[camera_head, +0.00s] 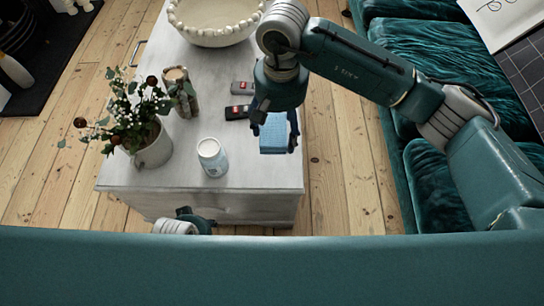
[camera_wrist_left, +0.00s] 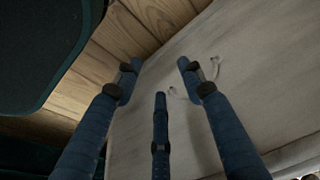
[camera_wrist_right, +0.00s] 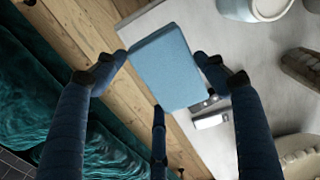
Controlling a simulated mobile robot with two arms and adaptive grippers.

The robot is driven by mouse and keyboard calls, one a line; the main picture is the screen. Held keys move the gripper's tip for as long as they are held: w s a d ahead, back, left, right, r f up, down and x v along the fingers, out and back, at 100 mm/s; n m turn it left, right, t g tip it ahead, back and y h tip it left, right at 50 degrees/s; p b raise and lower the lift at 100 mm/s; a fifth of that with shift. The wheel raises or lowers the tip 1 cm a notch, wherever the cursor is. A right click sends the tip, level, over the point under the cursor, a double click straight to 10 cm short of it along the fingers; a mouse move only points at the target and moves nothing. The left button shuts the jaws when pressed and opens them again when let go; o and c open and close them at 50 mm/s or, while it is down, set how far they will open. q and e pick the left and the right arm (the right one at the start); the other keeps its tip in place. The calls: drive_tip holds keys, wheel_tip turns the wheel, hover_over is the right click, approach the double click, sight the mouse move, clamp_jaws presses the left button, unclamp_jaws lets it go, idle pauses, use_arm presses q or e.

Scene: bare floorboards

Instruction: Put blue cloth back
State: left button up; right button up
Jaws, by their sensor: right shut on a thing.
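The blue cloth (camera_head: 273,135) is a folded light-blue block in the head view, over the right edge of the table. It also shows in the right wrist view (camera_wrist_right: 166,68), between the fingers. My right gripper (camera_head: 274,117) is shut on it and holds it; a gap below the cloth cannot be judged. My left gripper (camera_head: 190,222) is low at the table's front, mostly hidden by my body.
The pale table (camera_head: 245,178) bears a white jar (camera_head: 212,157), a potted plant (camera_head: 150,140), a patterned vase (camera_head: 180,92), two remotes (camera_head: 237,112) and a beaded bowl (camera_head: 215,30). A teal sofa (camera_head: 425,55) stands right. Floorboards (camera_head: 345,170) between are clear.

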wheel_tip(320, 180, down, 10)
drive_tip(key=shift+r+b, duration=0.25)
drive_tip(key=shift+b, duration=0.15)
drive_tip(key=shift+f+b, duration=0.3)
drive_tip(key=shift+f, duration=2.1)
use_arm(q)
wheel_tip(320, 180, up, 6)
drive_tip(key=shift+w+a+f, duration=0.1)
drive_tip(key=shift+w+f, duration=0.05)
drive_tip(key=shift+f, duration=0.1)
use_arm(e)
drive_tip(key=o, duration=1)
use_arm(q)
drive_tip(key=shift+r, duration=0.3)
